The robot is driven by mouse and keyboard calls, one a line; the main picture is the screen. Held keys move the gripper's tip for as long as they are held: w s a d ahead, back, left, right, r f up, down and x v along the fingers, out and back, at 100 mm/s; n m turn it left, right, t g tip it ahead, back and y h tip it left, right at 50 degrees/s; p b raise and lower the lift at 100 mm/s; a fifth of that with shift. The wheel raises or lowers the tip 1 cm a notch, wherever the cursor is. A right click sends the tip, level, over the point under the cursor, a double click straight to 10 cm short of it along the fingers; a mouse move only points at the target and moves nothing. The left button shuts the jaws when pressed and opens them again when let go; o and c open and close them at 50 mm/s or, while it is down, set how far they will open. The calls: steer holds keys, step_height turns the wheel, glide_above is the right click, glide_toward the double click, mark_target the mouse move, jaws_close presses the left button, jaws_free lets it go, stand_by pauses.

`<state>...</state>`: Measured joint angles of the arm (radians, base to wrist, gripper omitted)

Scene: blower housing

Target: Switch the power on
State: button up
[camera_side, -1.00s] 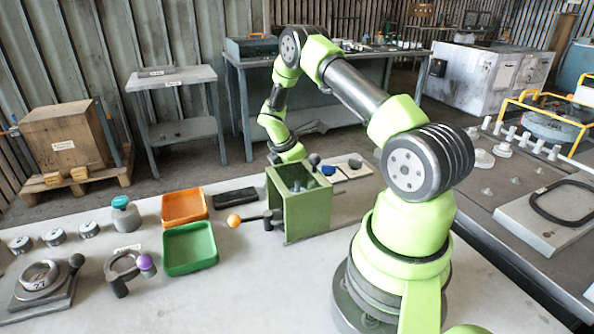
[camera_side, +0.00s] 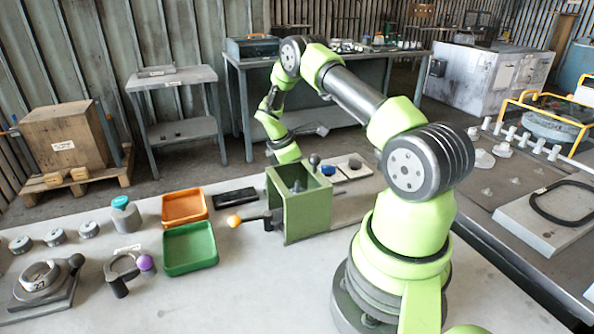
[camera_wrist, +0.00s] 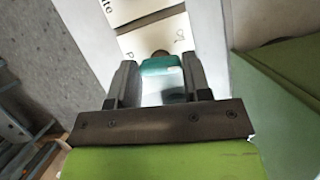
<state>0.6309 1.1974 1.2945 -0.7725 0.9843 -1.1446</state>
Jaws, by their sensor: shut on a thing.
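In the wrist view my gripper (camera_wrist: 159,72) has its two dark fingers on either side of a teal block (camera_wrist: 161,65) and is shut on it. The block lies in front of a pale panel (camera_wrist: 150,45) with partly visible lettering, including a "P". I cannot read whether this is the power switch or which position it is in. In the side view my wrist (camera_side: 283,150) is low behind the green housing (camera_side: 308,215), and the fingertips and the teal block are mostly hidden there.
The open-topped green housing stands close to my wrist, with an orange-knobbed lever (camera_side: 235,220) at its left. A plate with knobs (camera_side: 353,168) is right of the wrist.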

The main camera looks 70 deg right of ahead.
steer(key=m, duration=0.2)
steer(key=m+y, duration=0.1)
steer(key=m, duration=0.2)
steer(key=shift+w+d+g+y, duration=0.1)
steer(key=shift+d+g+y, duration=0.05)
steer(key=shift+g+y, duration=0.2)
stand_by(0.4)
steer(key=o, duration=0.9)
steer(key=v, duration=1)
steer(key=shift+d, duration=0.1)
steer(key=shift+f, duration=0.1)
